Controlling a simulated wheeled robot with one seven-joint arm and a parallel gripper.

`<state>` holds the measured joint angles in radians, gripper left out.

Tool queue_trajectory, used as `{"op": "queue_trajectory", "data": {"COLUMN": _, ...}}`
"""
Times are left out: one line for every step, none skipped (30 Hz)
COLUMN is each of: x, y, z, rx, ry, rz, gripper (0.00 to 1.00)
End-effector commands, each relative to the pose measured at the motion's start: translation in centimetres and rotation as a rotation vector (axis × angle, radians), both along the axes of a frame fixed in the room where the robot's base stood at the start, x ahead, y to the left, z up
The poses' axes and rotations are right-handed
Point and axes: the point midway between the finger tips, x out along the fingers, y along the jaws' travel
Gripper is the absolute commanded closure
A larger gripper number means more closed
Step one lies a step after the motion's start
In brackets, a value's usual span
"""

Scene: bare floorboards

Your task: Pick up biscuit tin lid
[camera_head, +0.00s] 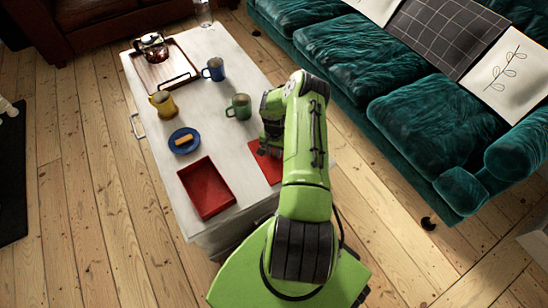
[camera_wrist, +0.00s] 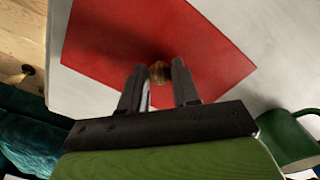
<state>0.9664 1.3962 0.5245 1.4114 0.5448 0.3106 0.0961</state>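The biscuit tin lid is a flat red panel (camera_head: 265,161) at the right edge of the white table, partly hidden by my arm. In the wrist view the red lid (camera_wrist: 105,35) fills the upper middle, with a small brown knob (camera_wrist: 159,72) on it. My gripper (camera_wrist: 159,75) is at this knob, one dark finger on each side, with a narrow gap that the knob appears to fill. It looks shut on the knob. The lid appears to lie on or very close to the tabletop. In the head view my gripper (camera_head: 271,148) is largely hidden by my wrist.
An open red tin (camera_head: 206,188) stands left of the lid. A green mug (camera_head: 239,107), blue mug (camera_head: 214,69), yellow mug (camera_head: 163,104), blue plate (camera_head: 184,141) and wooden tray (camera_head: 165,64) are on the white table (camera_head: 205,128). A teal sofa (camera_head: 400,110) is to the right.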

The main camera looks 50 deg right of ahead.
Motion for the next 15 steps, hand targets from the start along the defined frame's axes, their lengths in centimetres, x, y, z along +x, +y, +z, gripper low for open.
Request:
{"op": "queue_trajectory", "data": {"x": 0.00, "y": 0.00, "z": 0.01, "rx": 0.000, "ry": 0.000, "rz": 0.000, "gripper": 0.77}}
{"op": "queue_trajectory", "data": {"x": 0.00, "y": 0.01, "z": 0.01, "rx": 0.000, "ry": 0.000, "rz": 0.000, "gripper": 0.82}}
{"op": "queue_trajectory", "data": {"x": 0.00, "y": 0.01, "z": 0.01, "rx": 0.000, "ry": 0.000, "rz": 0.000, "gripper": 0.88}}
{"op": "queue_trajectory", "data": {"x": 0.00, "y": 0.01, "z": 0.01, "rx": 0.000, "ry": 0.000, "rz": 0.000, "gripper": 0.93}}
{"op": "queue_trajectory", "data": {"x": 0.00, "y": 0.01, "z": 0.01, "rx": 0.000, "ry": 0.000, "rz": 0.000, "gripper": 0.97}}
{"op": "queue_trajectory", "data": {"x": 0.00, "y": 0.01, "z": 0.01, "rx": 0.000, "ry": 0.000, "rz": 0.000, "gripper": 1.00}}
{"op": "queue_trajectory", "data": {"x": 0.00, "y": 0.01, "z": 0.01, "rx": 0.000, "ry": 0.000, "rz": 0.000, "gripper": 1.00}}
{"op": "queue_trajectory", "data": {"x": 0.00, "y": 0.01, "z": 0.01, "rx": 0.000, "ry": 0.000, "rz": 0.000, "gripper": 1.00}}
{"op": "queue_trajectory", "data": {"x": 0.02, "y": 0.00, "z": 0.04, "rx": 0.000, "ry": 0.000, "rz": 0.000, "gripper": 1.00}}
{"op": "queue_trajectory", "data": {"x": 0.02, "y": 0.00, "z": 0.04, "rx": 0.000, "ry": 0.000, "rz": 0.000, "gripper": 1.00}}
{"op": "queue_trajectory", "data": {"x": 0.02, "y": 0.00, "z": 0.04, "rx": 0.000, "ry": 0.000, "rz": 0.000, "gripper": 1.00}}
{"op": "queue_trajectory", "data": {"x": 0.02, "y": 0.00, "z": 0.04, "rx": 0.000, "ry": 0.000, "rz": 0.000, "gripper": 1.00}}
{"op": "queue_trajectory", "data": {"x": 0.02, "y": 0.00, "z": 0.05, "rx": 0.000, "ry": 0.000, "rz": 0.000, "gripper": 1.00}}
{"op": "queue_trajectory", "data": {"x": 0.03, "y": -0.01, "z": 0.14, "rx": 0.000, "ry": 0.000, "rz": 0.000, "gripper": 1.00}}
{"op": "queue_trajectory", "data": {"x": 0.04, "y": -0.02, "z": 0.45, "rx": 0.000, "ry": -0.001, "rz": 0.001, "gripper": 1.00}}
